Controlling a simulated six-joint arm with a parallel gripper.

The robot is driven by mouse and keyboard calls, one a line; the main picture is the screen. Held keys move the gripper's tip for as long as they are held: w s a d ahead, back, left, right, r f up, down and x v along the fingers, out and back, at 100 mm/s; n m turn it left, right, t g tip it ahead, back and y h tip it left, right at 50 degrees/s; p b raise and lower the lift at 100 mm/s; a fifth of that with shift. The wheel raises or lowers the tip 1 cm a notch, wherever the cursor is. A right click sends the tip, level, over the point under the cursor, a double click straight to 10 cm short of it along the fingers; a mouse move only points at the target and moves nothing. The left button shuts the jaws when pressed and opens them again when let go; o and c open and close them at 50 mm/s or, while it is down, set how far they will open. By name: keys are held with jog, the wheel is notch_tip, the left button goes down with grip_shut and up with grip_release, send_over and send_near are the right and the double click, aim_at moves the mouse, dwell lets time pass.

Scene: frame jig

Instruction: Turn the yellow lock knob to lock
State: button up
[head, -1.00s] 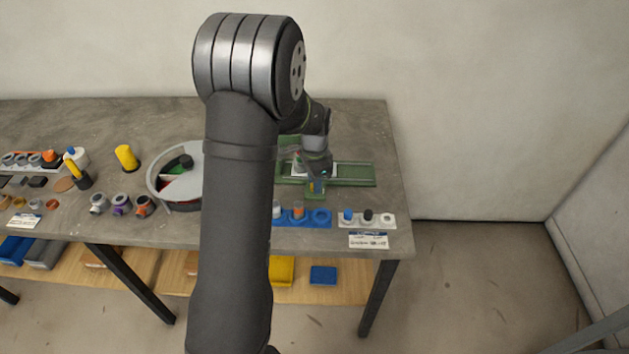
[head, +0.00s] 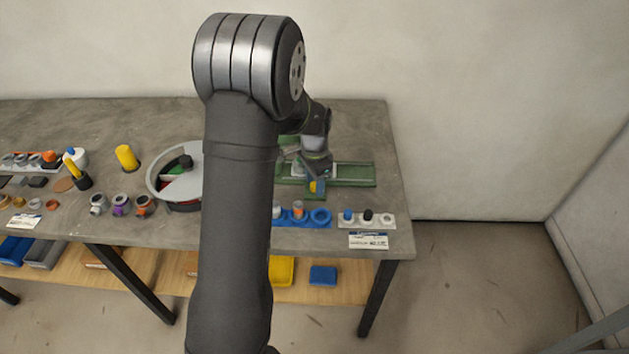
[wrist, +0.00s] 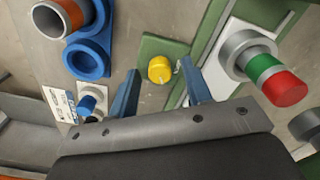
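The yellow lock knob (wrist: 160,69) is a short round knob on a green plate (wrist: 152,50) of the jig. In the wrist view it shows between the tips of my gripper (wrist: 160,84), which is open with one blue-grey finger on each side. I cannot tell whether either finger touches the knob. In the head view my gripper (head: 313,176) is over the green jig (head: 352,174), and a small yellow patch of the knob (head: 313,186) shows beside a finger.
A grey part with a green and red peg (wrist: 266,65) stands right of the knob in the wrist view. A white tray (head: 376,221) with small pegs sits near the table's front edge.

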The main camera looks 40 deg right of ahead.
aim_at(314, 185)
notch_tip(314, 185, up, 17)
jog(key=shift+r, duration=0.2)
dwell(0.4)
notch_tip(314, 185, down, 18)
jog(key=n, duration=0.6)
jog(key=shift+a+r, duration=0.1)
jog(key=shift+r, duration=0.15)
dwell(0.4)
grip_shut()
